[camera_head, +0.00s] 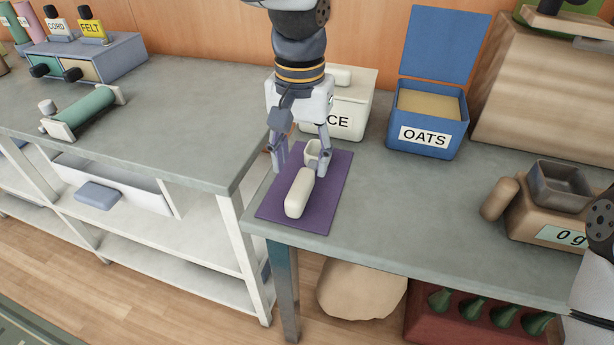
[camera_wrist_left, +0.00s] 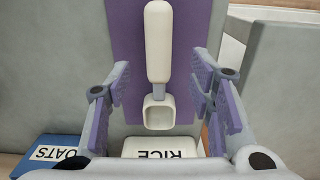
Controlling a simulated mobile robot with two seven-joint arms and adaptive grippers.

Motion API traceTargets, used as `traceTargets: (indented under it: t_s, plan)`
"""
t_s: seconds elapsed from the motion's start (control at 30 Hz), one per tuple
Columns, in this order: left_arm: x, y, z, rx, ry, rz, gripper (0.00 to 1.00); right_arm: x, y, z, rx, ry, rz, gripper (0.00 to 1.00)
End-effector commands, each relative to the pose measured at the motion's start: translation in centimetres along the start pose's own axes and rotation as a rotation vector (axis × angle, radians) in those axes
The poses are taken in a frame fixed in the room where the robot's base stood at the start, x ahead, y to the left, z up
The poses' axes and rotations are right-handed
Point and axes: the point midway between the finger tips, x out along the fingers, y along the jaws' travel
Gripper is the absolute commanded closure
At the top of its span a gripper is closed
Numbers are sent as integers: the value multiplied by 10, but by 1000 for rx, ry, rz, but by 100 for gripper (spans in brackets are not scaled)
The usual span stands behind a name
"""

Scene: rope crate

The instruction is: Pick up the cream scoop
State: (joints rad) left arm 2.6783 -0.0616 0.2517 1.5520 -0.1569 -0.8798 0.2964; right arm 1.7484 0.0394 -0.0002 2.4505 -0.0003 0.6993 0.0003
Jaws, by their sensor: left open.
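The cream scoop (camera_head: 299,194) lies on a purple mat (camera_head: 333,190), its thick handle toward the table's front edge and its square bowl toward the rice bin. In the left wrist view, the scoop (camera_wrist_left: 158,45) lies lengthwise, handle at the top and bowl below. My left gripper (camera_head: 301,168) is open above the mat, its fingers pointing down on either side of the scoop near the bowl. In the left wrist view, my left gripper (camera_wrist_left: 161,82) shows a gap on both sides of the scoop. My right gripper is not in view.
The rice bin (camera_head: 358,108) stands just behind the mat, partly hidden by my left arm. An open blue oats bin (camera_head: 453,146) stands right of it. A scale (camera_head: 547,233) with a grey pan is at the right. The grey tabletop between mat and scale is clear.

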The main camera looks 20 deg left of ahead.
Motion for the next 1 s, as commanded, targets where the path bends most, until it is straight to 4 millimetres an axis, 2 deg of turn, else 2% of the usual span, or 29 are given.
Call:
traceTargets:
  t_s: [0.3, 0.57, 0.8, 1.0]
  plan:
    - [53, 2, -1, 0, -2, 0, 52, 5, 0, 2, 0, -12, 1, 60]
    - [57, 2, -2, 0, 4, 0, 52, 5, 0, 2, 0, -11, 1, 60]
    - [57, 1, -2, 0, 3, 0, 100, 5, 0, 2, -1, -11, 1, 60]
    - [57, 1, -2, 0, 3, 0, 100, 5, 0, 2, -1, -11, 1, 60]
